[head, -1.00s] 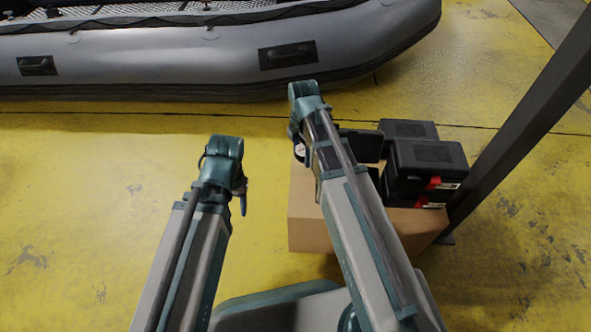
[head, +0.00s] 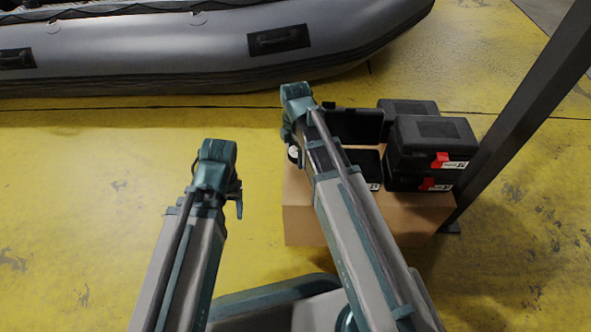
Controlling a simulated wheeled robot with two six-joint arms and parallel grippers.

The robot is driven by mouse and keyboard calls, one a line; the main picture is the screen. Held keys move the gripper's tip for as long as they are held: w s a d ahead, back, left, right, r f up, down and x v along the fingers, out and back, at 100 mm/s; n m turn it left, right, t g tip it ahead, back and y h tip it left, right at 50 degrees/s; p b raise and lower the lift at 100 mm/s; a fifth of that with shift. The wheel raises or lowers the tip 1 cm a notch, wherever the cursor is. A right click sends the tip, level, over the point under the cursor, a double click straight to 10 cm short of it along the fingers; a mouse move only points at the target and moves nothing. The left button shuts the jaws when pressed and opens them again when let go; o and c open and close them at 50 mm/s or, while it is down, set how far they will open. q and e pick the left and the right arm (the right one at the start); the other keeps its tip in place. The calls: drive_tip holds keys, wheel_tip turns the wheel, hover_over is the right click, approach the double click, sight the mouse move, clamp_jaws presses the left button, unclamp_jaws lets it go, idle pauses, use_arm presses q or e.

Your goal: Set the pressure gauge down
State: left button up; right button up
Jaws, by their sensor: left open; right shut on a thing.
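The pressure gauge (head: 293,154) shows only as a small white and dark round edge beside my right wrist, at the left end of a cardboard box; the arm hides most of it. My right gripper (head: 291,140) is shut on the gauge, over the box's left edge. I cannot tell whether the gauge touches the box top. My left gripper (head: 236,200) is open and empty, over the yellow floor to the left of the box. Its fingers are mostly hidden by its own wrist.
The cardboard box (head: 303,222) carries an open black case (head: 357,125) and several closed black cases (head: 432,140) with red latches. A dark post (head: 525,105) stands at the right. A grey inflatable boat (head: 190,55) lies behind. The floor at left is clear.

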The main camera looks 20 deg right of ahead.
sight(296, 171)
drive_tip(key=shift+f+b, duration=1.85)
drive_tip(key=shift+f, duration=0.45)
drive_tip(key=shift+f+b, duration=0.3)
drive_tip(key=o, duration=1.5)
drive_tip(key=shift+r, duration=0.1)
drive_tip(key=shift+c, duration=0.2)
drive_tip(key=shift+r, duration=0.1)
